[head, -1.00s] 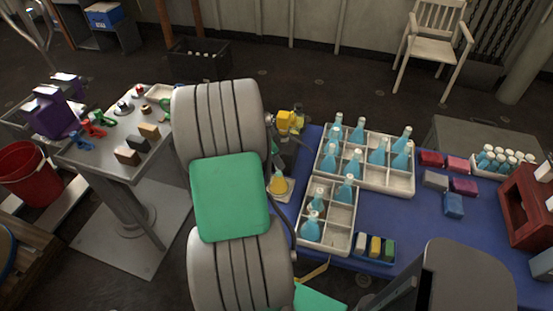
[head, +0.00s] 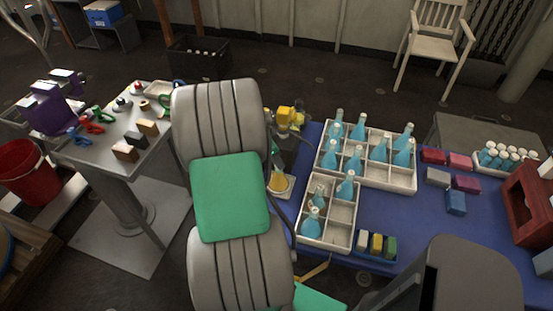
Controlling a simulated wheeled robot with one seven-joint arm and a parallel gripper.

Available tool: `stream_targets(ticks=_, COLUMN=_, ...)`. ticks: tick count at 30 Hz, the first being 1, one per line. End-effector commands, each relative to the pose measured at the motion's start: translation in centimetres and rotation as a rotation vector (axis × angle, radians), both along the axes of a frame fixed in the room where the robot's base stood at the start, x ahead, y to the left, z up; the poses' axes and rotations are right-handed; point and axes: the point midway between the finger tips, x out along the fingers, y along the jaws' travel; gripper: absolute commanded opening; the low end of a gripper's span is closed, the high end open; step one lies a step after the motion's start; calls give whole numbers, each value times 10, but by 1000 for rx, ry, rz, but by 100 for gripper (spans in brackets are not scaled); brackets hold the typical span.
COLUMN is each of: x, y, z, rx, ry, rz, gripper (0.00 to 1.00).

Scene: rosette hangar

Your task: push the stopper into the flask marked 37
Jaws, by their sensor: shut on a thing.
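A flask with yellow-orange liquid (head: 278,182) stands on a small pale base at the left end of the blue table, just right of my arm. Its neck is partly hidden. Several blue flasks (head: 357,159) stand in the large white compartment tray (head: 398,183); a few more stand in the smaller white tray (head: 342,211) in front. I cannot read any number, so I cannot tell which is flask 37. My grey and green arm fills the middle of the view, and I cannot make out my gripper or the stopper.
A yellow device (head: 287,117) stands behind the yellow flask. A blue box of coloured blocks (head: 376,246) sits at the table's front. Red and blue blocks (head: 456,202), a rack of small bottles (head: 505,158) and a red wooden frame (head: 533,205) are to the right. A grey table (head: 105,160) stands left.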

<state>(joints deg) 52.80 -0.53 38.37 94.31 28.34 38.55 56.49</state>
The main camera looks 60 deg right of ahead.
Motion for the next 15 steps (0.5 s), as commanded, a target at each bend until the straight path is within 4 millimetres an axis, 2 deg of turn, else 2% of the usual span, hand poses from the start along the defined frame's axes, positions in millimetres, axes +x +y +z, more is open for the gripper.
stream_targets(ticks=4, x=0, y=0, z=1, rx=0, ry=0, rz=0, gripper=0)
stream_targets(ticks=5, x=0, y=0, z=1, rx=0, ry=0, rz=0, gripper=25)
stream_targets(ticks=13, x=0, y=0, z=0, rx=0, ry=0, rz=0, gripper=47)
stream_targets(ticks=15, x=0, y=0, z=0, rx=0, ry=0, rz=0, gripper=50)
